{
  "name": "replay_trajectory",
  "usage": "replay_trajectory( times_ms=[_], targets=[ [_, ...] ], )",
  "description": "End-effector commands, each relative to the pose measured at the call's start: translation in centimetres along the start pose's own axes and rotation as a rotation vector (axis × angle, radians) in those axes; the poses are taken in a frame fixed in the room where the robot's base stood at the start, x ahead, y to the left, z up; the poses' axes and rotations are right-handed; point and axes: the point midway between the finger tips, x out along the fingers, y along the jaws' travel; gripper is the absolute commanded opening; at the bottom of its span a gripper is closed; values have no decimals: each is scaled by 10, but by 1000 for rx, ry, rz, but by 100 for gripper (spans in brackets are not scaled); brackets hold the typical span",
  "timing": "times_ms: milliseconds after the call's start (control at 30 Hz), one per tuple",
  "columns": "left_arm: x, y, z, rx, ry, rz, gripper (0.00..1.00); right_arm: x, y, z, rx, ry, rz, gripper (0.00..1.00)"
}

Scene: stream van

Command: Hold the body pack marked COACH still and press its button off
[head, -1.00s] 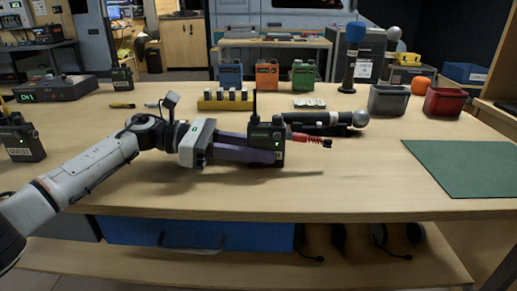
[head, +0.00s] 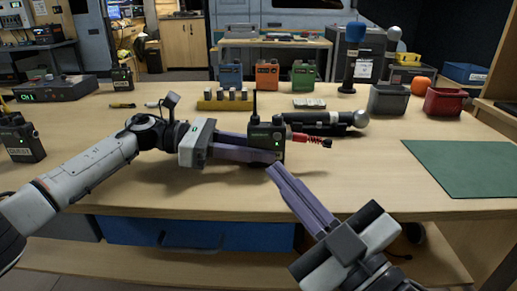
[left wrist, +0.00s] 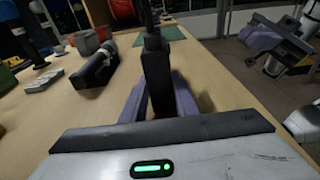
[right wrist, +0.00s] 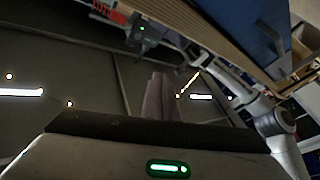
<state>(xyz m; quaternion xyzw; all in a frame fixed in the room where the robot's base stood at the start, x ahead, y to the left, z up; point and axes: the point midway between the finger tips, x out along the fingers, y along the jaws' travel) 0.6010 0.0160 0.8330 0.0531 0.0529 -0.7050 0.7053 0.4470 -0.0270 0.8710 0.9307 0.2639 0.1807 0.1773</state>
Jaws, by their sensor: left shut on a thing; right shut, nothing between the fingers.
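A black body pack (head: 265,140) with an upright antenna and a small green light stands above the middle of the table near its front; its label is too small to read. My left gripper (head: 274,150) is shut on it, and the left wrist view shows the pack (left wrist: 155,75) between the purple fingers. The pack also shows in the right wrist view (right wrist: 146,30). My right gripper (head: 272,170) is shut and empty, its fingertips just in front of and below the pack. The pack's button is not clear in these views.
A microphone (head: 325,122) and a red coiled connector (head: 308,138) lie just behind and right of the pack. A body pack marked GUEST (head: 22,142) stands at left. A green mat (head: 465,168) lies at right. The front middle of the table is clear.

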Motion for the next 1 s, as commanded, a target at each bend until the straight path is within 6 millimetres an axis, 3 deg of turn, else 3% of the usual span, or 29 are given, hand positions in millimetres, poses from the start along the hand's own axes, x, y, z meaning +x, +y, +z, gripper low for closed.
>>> replay_trajectory(
  times_ms=[600,1000],
  targets=[
    [0,0,0,0,0,-1,2,59,32,32,0,-1,0,0],
    [0,0,0,0,0,-1,2,67,36,37,2,-1,0,0]
  ],
)
